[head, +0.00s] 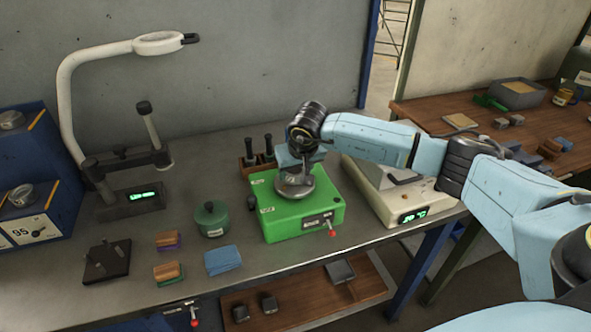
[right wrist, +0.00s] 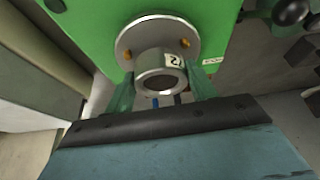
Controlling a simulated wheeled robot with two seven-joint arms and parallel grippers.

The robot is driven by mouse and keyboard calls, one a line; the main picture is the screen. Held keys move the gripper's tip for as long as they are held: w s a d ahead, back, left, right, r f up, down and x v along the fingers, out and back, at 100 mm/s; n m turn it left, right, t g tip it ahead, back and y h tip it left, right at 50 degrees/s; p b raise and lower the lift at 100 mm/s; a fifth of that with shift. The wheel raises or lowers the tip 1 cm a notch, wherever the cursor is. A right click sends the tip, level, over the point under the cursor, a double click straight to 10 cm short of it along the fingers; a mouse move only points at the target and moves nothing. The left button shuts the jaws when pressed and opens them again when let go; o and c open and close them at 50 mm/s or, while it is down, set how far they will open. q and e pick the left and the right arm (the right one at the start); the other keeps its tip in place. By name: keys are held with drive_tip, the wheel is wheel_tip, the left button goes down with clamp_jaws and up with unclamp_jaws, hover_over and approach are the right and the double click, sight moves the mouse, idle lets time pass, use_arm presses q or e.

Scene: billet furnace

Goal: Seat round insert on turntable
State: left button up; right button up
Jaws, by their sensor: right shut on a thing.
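A green box (head: 303,218) stands on the grey bench, with a round silver turntable (head: 294,190) on its top. In the right wrist view the turntable (right wrist: 131,42) shows as a metal disc with two brass-coloured pins. A short hollow metal cylinder, the round insert (right wrist: 160,62), carries a white label marked 2 and stands out from the disc's middle. My right gripper (head: 297,168) is over the turntable; in its wrist view the two green fingers (right wrist: 162,86) are shut on the insert from both sides. Whether the insert fully touches the disc is hidden. My left gripper is out of view.
A white device with a green display (head: 390,195) stands close right of the green box. A wooden holder with black handles (head: 257,160) is behind it. A green lidded pot (head: 211,218) and blue cloths (head: 223,261) lie left. A lamp (head: 75,110) arches over the left side.

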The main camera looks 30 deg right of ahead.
sight(296, 173)
drive_tip(key=shift+r+b, duration=0.15)
drive_tip(key=shift+b, duration=0.15)
idle(0.8)
drive_tip(key=shift+f+b, duration=0.45)
drive_tip(key=shift+f, duration=0.1)
drive_tip(key=o, duration=1.2)
drive_tip(key=shift+s+f, duration=0.1)
drive_tip(key=shift+s, duration=0.05)
drive_tip(key=p+v, duration=0.3)
drive_tip(key=v, duration=0.1)
drive_tip(key=shift+r+p, duration=0.3)
drive_tip(key=shift+r, duration=0.05)
drive_tip(key=p+v, duration=0.4)
drive_tip(key=v, duration=0.2)
drive_tip(key=shift+s+a+r, duration=0.1)
drive_tip(key=shift+s+r, duration=0.05)
drive_tip(key=shift+s, duration=0.05)
